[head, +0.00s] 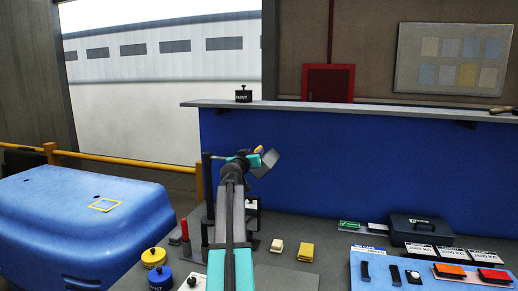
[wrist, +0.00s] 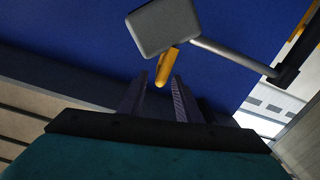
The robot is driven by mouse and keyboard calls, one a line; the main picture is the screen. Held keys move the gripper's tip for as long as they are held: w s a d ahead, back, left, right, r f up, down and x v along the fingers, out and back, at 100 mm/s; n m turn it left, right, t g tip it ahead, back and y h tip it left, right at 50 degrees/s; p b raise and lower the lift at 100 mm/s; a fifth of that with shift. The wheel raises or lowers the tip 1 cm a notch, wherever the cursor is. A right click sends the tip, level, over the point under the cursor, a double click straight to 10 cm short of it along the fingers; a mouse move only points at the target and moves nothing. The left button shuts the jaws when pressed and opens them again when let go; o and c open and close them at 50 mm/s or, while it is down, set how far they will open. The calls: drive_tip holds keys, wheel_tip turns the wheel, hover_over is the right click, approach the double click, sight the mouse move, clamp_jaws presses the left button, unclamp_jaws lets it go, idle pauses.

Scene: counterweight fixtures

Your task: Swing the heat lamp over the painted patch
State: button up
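The heat lamp has a grey box-shaped head (head: 265,163) with a yellow handle (head: 258,149), partly behind my gripper in the head view. In the wrist view the lamp head (wrist: 163,28) hangs from a grey rod (wrist: 235,56) running to a dark post joint at right. My gripper (wrist: 160,78) is open. The yellow handle (wrist: 167,62) points down between its fingertips, with gaps visible on both sides; I cannot tell the depth exactly.
A dark post (head: 207,185) stands left of my arm. A blue partition (head: 350,165) with a shelf rises behind. A dark case (head: 421,229) and labelled plates stand at right.

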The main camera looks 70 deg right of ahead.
sight(259, 147)
drive_tip(key=shift+w+d+p, duration=0.15)
drive_tip(key=shift+d+p, duration=0.8)
drive_tip(key=shift+d, duration=1.95)
clamp_jaws()
drive_tip(key=shift+a+f, duration=0.1)
